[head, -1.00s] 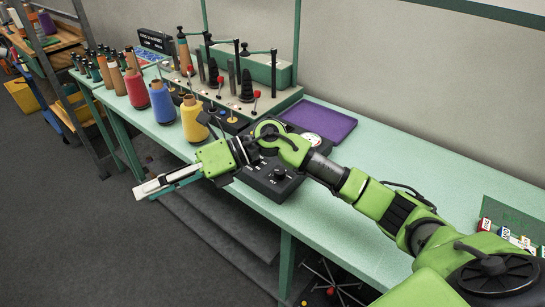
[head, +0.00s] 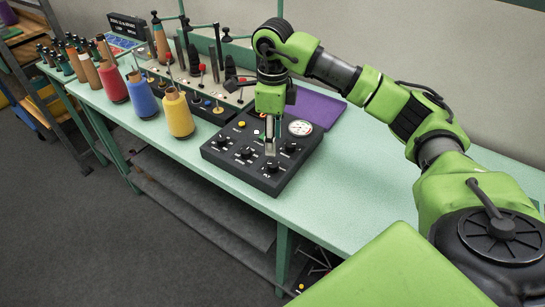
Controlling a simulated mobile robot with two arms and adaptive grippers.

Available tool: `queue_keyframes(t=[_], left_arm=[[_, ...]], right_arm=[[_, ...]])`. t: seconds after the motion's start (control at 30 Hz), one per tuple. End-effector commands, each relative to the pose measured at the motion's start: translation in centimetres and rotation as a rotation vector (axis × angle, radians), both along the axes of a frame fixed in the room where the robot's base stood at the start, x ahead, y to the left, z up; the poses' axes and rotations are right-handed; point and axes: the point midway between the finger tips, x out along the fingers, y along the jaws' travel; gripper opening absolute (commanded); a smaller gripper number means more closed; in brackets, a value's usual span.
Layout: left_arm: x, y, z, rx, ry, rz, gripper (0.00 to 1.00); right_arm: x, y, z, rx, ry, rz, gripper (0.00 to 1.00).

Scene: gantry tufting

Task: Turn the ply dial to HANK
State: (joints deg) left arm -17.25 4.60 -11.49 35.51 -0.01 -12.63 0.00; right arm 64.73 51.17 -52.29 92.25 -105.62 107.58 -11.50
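The black control box (head: 225,153) lies on the green bench, with several black dials on its top. One dial (head: 271,167) sits near the front corner of the box. The labels are too small to read, so I cannot tell for sure which dial is the ply dial or where it points. My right gripper (head: 270,154) points straight down over the box, its fingertips at or just above this front dial. I cannot tell whether they touch it, and the finger gap is not clear from this side. My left gripper is not in view.
Yellow (head: 178,114), blue (head: 142,96) and red (head: 113,84) yarn cones stand left of the box. A purple pad (head: 318,108) lies behind it, and a white gauge (head: 300,128) is on its top. The bench right of the box is clear.

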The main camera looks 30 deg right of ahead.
Motion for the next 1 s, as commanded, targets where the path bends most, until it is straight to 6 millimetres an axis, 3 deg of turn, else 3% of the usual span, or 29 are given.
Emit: queue_keyframes(t=[0.2, 0.4, 0.83, 1.0], left_arm=[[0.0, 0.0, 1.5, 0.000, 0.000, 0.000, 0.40], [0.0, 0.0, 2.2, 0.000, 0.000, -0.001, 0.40], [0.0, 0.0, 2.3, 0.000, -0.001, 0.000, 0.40], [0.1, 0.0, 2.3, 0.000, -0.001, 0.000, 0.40]], right_arm=[[-0.1, 0.0, -4.5, 0.001, 0.005, 0.000, 0.39], [0.0, 0.0, -7.4, 0.001, 0.001, -0.001, 0.39], [0.0, 0.1, -8.6, 0.001, -0.001, 0.000, 0.39], [0.0, 0.1, -8.6, 0.001, -0.001, 0.000, 0.01]])
